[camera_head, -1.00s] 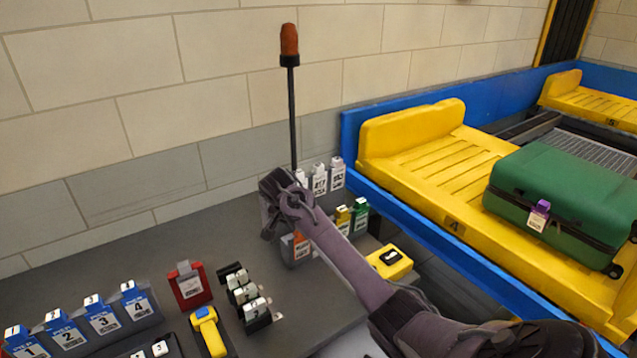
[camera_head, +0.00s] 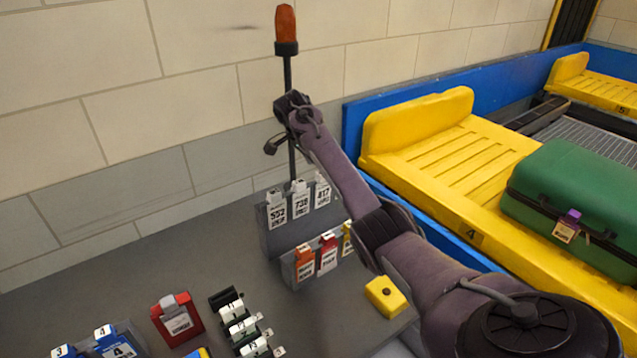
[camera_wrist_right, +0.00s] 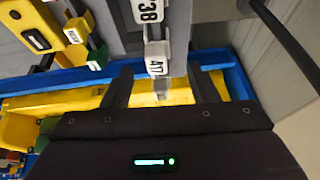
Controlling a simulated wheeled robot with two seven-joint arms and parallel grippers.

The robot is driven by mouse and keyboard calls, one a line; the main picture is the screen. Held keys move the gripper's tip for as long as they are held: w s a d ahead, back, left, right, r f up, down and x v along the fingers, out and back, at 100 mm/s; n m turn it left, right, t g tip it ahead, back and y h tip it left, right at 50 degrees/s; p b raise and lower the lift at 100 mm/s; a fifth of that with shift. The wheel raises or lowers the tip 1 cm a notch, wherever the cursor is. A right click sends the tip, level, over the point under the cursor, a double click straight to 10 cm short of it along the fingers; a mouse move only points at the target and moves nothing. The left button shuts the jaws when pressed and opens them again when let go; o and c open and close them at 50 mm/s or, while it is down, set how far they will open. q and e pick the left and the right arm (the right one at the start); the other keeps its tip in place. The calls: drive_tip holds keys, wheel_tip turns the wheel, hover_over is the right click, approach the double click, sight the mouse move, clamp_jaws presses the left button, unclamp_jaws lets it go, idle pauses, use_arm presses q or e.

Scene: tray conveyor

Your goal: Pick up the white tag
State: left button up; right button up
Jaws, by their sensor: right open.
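White tags stand in the upper grey holder on the table in the head view: a left one (camera_head: 276,209), a middle one (camera_head: 301,202) and a right one (camera_head: 322,191). My right arm reaches in from the lower right, with its wrist end above the holder, near the pole. In the right wrist view my right gripper (camera_wrist_right: 163,78) is open and empty. One white tag (camera_wrist_right: 157,58) appears between the finger lines, apart from both fingers. Another white tag (camera_wrist_right: 150,11) is at the top edge. My left gripper is not in view.
An orange-topped pole (camera_head: 287,75) stands close to my right wrist. A lower holder has orange (camera_head: 304,264) and red (camera_head: 328,254) tags. A yellow block (camera_head: 386,296) lies right of it. The yellow conveyor tray (camera_head: 437,158) carries a green suitcase (camera_head: 575,190).

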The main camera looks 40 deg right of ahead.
sight(321, 188)
drive_tip(key=shift+s+d+f+p, duration=0.2)
drive_tip(key=shift+d+f+p, duration=0.05)
drive_tip(key=shift+f+p, duration=0.25)
drive_tip(key=shift+s+d+f+p, duration=0.25)
drive_tip(key=shift+f+p, duration=0.1)
drive_tip(key=shift+f, duration=0.25)
drive_tip(key=shift+w+d+f+p, duration=0.2)
drive_tip(key=shift+d+f, duration=0.05)
drive_tip(key=shift+f, duration=0.35)
drive_tip(key=shift+w+d+f+p, duration=0.15)
drive_tip(key=shift+d+f+p, duration=0.1)
drive_tip(key=shift+f, duration=0.3)
drive_tip(key=shift+x, duration=1)
drive_tip(key=shift+w, duration=0.1)
drive_tip(key=c, duration=0.6)
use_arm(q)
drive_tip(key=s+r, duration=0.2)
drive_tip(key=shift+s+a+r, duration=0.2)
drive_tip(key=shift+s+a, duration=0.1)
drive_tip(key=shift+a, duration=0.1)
use_arm(e)
drive_tip(key=c, duration=0.5)
